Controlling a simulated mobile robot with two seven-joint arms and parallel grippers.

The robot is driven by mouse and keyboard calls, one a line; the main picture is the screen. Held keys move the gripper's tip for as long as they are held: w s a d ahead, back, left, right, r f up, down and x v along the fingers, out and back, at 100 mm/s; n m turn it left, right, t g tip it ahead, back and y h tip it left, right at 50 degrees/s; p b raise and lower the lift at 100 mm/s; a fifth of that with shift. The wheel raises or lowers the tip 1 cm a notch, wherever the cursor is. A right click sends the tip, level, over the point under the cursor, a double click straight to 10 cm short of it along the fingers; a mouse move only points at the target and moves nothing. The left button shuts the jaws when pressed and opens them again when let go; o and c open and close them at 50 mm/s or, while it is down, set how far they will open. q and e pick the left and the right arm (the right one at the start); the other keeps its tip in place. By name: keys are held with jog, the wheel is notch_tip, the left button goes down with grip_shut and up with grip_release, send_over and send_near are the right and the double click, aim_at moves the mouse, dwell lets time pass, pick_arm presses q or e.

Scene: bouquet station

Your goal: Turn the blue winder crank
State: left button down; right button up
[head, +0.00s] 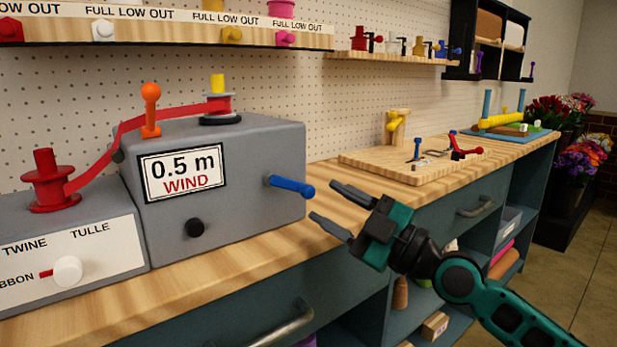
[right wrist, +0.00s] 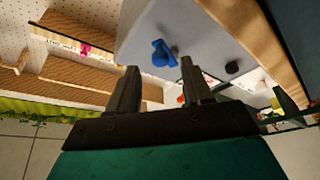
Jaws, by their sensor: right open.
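The blue winder crank (head: 292,186) sticks out from the right side of the grey winder box (head: 255,145), whose label reads "0.5 m WIND". My right gripper (head: 330,206) is open and empty, just to the right of the crank's end, with its fingers pointing at the box. In the right wrist view, the blue crank (right wrist: 163,53) shows beyond and between the two open fingertips (right wrist: 158,70), apart from them. A red ribbon (head: 120,140) runs from a red spool (head: 52,182) up to the spool on top of the box. My left gripper is not in view.
An orange lever (head: 151,110) stands on the box, and a black knob (head: 194,228) is on its front. A selector with a white knob (head: 68,270) is at the left. A wooden board (head: 400,168) with small tools lies to the right. Drawer handles (head: 285,325) stick out below the counter.

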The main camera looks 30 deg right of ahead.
aim_at(313, 193)
jog(key=p+x, duration=0.1)
jog(key=x, duration=0.2)
jog(key=shift+w+r+p, duration=0.1)
jog(key=shift+r+p, duration=0.15)
jog(key=shift+p, duration=0.15)
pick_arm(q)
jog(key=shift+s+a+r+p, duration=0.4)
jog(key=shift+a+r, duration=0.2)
pick_arm(e)
jog(key=shift+w+a, duration=0.2)
jog(key=shift+w, duration=0.25)
jog(key=shift+w+a, duration=0.25)
jog(key=shift+w, duration=0.25)
jog(key=shift+c, duration=0.4)
jog(key=shift+r, duration=0.15)
grip_shut()
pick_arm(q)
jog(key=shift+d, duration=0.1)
